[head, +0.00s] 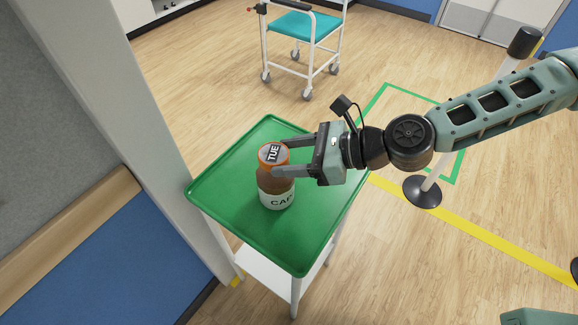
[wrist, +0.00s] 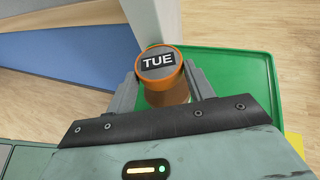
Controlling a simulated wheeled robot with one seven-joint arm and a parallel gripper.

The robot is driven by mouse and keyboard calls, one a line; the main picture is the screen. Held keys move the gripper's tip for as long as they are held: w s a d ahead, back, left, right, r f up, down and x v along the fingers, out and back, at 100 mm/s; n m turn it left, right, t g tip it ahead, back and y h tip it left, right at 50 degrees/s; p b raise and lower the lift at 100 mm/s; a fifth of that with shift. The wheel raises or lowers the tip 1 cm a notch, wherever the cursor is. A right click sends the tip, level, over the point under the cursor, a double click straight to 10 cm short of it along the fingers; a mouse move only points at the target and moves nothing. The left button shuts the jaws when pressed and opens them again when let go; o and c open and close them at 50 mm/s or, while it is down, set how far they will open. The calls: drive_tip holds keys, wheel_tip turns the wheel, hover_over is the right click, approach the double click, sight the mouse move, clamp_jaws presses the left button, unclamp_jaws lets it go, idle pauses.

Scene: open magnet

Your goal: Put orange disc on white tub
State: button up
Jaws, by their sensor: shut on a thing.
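The orange disc (head: 273,155) has a grey top with a dark "TUE" label and an orange rim. It sits level at the top of a brown jar (head: 272,182) with a white band lettered "CAP". The jar stands upright on the green tray top. My gripper (head: 279,159) reaches in from the right, its fingers on either side of the disc and shut on it. The wrist view shows the disc (wrist: 158,63) between the fingertips, with brown below it. Whether the disc rests on the jar cannot be told. No plain white tub shows apart from this white-banded jar.
The green tray top (head: 235,185) of a small white cart is otherwise clear. A grey-white post (head: 160,110) and blue wall stand close on the left. A teal wheeled chair (head: 305,25) is behind, and a barrier post (head: 422,190) stands on the floor right.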

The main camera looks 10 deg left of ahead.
drive_tip(key=shift+f, duration=1.9)
drive_tip(key=shift+f, duration=0.15)
drive_tip(key=o, duration=1)
